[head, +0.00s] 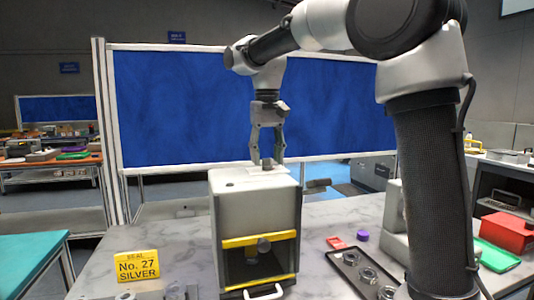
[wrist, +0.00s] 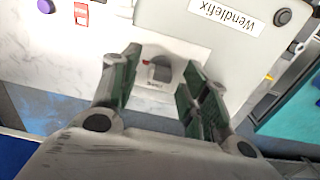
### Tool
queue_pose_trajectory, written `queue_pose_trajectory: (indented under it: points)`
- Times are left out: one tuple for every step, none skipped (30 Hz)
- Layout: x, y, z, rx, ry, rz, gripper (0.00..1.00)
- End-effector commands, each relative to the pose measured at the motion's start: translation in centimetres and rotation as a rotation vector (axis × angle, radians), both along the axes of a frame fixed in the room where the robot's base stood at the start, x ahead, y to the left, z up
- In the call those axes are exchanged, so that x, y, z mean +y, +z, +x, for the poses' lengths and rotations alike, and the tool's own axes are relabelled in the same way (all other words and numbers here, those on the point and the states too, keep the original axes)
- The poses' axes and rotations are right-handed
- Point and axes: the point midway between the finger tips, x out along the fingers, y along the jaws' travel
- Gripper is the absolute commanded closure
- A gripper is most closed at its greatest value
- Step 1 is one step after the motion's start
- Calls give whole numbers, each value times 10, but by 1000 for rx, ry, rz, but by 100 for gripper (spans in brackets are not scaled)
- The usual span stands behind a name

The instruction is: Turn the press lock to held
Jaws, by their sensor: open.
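The press (head: 252,200) is a grey box with yellow bars across its front opening, standing on the table. In the wrist view its pale panel (wrist: 215,65) carries a small grey knob (wrist: 160,70), apparently the press lock, with a red mark at its left and a tiny label that I cannot read. My gripper (head: 267,161) points down at the top rear of the press. In the wrist view my gripper (wrist: 160,60) is open, with one finger on each side of the knob. I cannot tell whether the fingers touch it, or which position the knob is in.
A yellow "No. 27 SILVER" sign (head: 137,266) stands left of the press. A black tray (head: 362,275) with round parts and a red box (head: 507,231) are at right.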

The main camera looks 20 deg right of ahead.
Motion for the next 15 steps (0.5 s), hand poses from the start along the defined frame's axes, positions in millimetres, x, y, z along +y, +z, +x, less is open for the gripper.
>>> queue_pose_trajectory:
  points:
    - [0,1,0,0,0,0,55]
    - [0,3,0,-1,0,0,55]
    - [0,6,0,-1,0,0,55]
    - [0,9,0,-1,0,1,55]
    - [0,13,1,-2,0,1,55]
    - [0,20,1,-3,0,1,55]
    - [0,26,1,-3,0,1,55]
    - [0,32,1,-4,0,1,55]
    - [0,41,1,-4,0,1,55]
    - [0,48,1,-3,0,1,55]
    - [0,55,1,-4,0,1,55]
    - [0,65,1,-4,0,1,55]
    - [0,71,1,-3,0,1,55]
    - [0,78,1,-3,0,1,55]
    - [0,86,1,-4,0,1,55]
